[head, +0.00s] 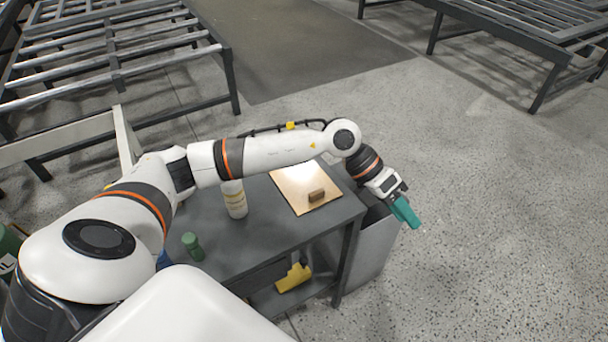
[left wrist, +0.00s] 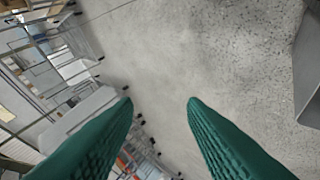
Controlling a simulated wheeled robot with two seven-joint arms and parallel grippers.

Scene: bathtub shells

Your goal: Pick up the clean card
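A flat tan board or card (head: 292,186) lies on the dark grey table (head: 262,238), with a small brown block (head: 317,195) on it. I cannot tell whether this is the clean card; no other card is clear in view. My left gripper (head: 407,212), with teal fingers, is out past the table's right end, over a grey bin's outer side. In the left wrist view its fingers (left wrist: 160,103) stand apart with only floor and distant racks seen between them. My left arm crosses above the table and hides part of its far side. My right gripper is not in view.
A white bottle (head: 235,201) and a green bottle (head: 193,247) stand on the table. A yellow object (head: 294,277) lies on the lower shelf. The grey bin (head: 374,252) stands against the table's right end. Open floor lies to the right; metal racks (head: 115,72) stand behind.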

